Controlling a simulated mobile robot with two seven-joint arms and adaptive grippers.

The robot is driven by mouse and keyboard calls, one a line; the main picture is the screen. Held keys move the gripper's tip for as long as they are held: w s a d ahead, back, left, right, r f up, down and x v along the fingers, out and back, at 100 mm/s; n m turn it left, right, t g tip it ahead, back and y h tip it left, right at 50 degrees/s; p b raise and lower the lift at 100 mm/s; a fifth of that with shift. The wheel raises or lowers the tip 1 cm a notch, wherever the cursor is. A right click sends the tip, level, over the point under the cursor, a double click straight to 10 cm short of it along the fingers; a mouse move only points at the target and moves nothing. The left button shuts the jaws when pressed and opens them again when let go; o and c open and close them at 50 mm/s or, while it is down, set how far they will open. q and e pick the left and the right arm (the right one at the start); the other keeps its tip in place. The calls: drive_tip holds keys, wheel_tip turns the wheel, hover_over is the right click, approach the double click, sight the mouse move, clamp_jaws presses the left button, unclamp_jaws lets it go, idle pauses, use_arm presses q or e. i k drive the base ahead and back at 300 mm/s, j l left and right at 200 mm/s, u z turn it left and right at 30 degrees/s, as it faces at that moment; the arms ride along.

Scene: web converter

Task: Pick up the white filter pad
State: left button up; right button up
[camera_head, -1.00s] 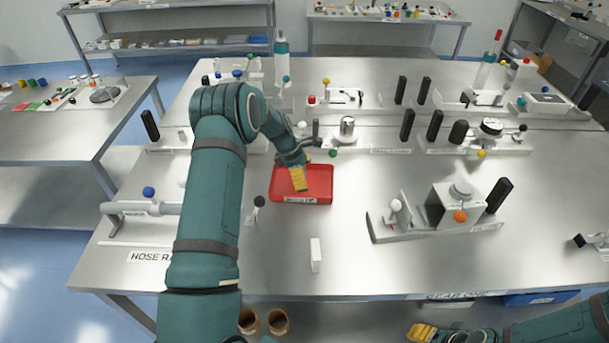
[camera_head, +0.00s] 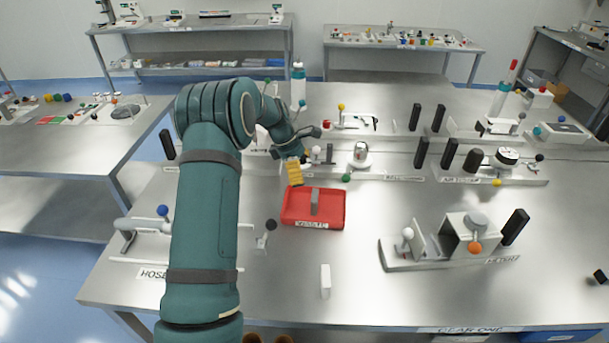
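A small white upright block (camera_head: 326,280), which may be the white filter pad, stands on the steel table near its front edge. I cannot confirm that it is the pad. My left gripper (camera_head: 295,172), with yellow fingertips, hangs above the back left edge of the red tray (camera_head: 293,221), well behind the white block. Nothing is clearly seen in its fingers, and their gap is not readable from this angle. A grey strip-like piece (camera_head: 315,204) lies in the tray, apart from the gripper. My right gripper is out of view.
A white-based fixture with an orange knob (camera_head: 475,248) stands right of the tray. A small post with a dark ball (camera_head: 270,225) is left of it. Several fixtures with black posts (camera_head: 421,152) line the back. The table between the white block and the right fixture is clear.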

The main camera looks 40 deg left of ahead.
sight(326, 287)
drive_tip(key=k, duration=1.5)
